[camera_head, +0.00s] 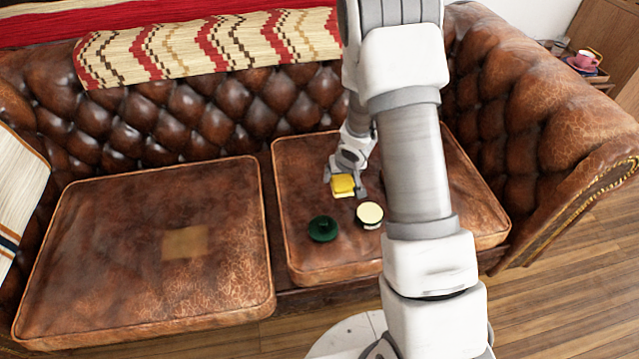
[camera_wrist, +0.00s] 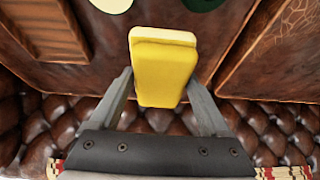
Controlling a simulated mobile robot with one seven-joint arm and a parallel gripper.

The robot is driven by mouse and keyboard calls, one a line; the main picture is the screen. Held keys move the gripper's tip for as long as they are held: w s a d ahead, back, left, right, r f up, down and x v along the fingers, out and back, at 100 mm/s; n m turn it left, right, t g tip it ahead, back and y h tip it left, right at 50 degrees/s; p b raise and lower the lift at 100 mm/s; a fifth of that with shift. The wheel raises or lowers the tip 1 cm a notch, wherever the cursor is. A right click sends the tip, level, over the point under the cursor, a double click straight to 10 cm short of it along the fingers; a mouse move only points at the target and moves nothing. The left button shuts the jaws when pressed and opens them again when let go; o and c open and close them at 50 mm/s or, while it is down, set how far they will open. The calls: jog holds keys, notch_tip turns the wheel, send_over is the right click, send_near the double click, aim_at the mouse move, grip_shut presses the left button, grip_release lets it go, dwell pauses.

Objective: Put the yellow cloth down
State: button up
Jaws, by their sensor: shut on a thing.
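The yellow cloth (camera_head: 342,185) looks like a thick yellow block with a paler cream layer along one side. It is between the fingers of my gripper (camera_head: 345,186), over the right seat cushion (camera_head: 300,165) of the brown leather sofa. In the wrist view the cloth (camera_wrist: 165,72) sits between the two grey fingers of my gripper (camera_wrist: 162,80), which is shut on it. I cannot tell how high it is above the cushion.
A dark green round thing (camera_head: 323,229) and a round cream-topped thing (camera_head: 369,215) are on the right cushion, close in front of my gripper. The left cushion (camera_head: 120,250) is clear except for a flat tan square (camera_head: 185,243). The tufted backrest (camera_head: 200,110) rises behind.

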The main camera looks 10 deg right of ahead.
jog(key=shift+s+d+f, duration=0.3)
jog(key=shift+f, duration=0.3)
jog(key=shift+w+f, duration=0.15)
jog(key=shift+f, duration=0.1)
jog(key=p, duration=0.2)
send_over(318, 184)
jog(key=s, duration=0.2)
jog(key=f, duration=0.6)
jog(key=shift+w+d+f, duration=0.15)
jog(key=shift+w+f, duration=0.1)
jog(key=shift+f, duration=0.1)
jog(key=shift+f+b, duration=1.45)
jog(key=shift+f, duration=0.6)
jog(key=shift+f, duration=0.15)
jog(key=o, duration=1)
